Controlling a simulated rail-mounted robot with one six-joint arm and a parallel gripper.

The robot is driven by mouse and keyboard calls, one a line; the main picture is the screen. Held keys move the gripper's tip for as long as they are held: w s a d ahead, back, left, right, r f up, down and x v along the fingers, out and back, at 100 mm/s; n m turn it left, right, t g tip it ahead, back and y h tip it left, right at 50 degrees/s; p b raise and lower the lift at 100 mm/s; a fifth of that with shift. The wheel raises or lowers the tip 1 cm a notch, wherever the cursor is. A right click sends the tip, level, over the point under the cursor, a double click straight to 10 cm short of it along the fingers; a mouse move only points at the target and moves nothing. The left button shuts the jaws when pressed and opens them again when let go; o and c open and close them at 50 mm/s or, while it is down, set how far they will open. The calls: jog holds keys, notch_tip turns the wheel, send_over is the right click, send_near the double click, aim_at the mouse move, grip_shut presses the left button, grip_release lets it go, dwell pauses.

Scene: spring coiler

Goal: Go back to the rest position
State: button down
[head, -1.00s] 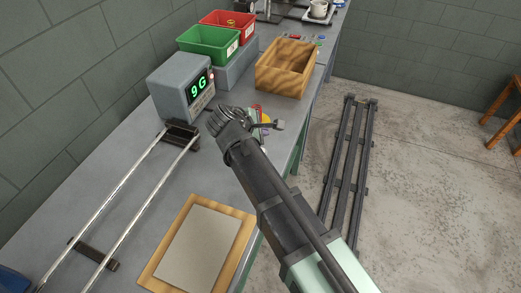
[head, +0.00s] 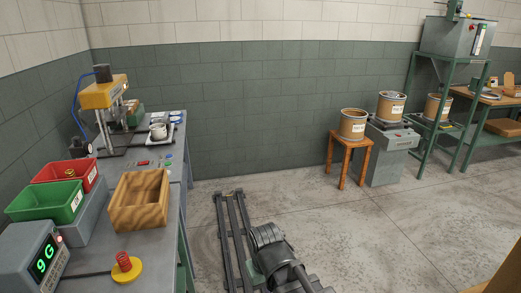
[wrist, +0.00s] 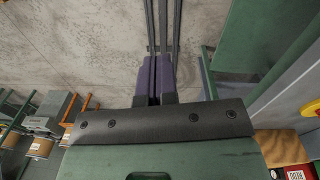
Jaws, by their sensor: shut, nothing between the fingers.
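My gripper (wrist: 156,80) shows in the wrist view with its two purple fingers side by side, shut and empty. Floor and the dark rails lie behind it. In the head view, part of my arm shows over the floor at the bottom centre, to the right of the bench (head: 90,284). The gripper's fingers cannot be made out there.
A wooden box (head: 140,203) and green bin (head: 45,203) stand behind. Rails (head: 233,235) run along the floor. A wooden stool (head: 350,146) stands right.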

jog(key=d+r+m+p, duration=0.1)
jog(key=d+m, duration=0.3)
jog(key=d, duration=1.1)
jog(key=shift+d+r+y, duration=0.15)
jog(key=shift+r+y, duration=0.15)
jog(key=shift+r, duration=0.2)
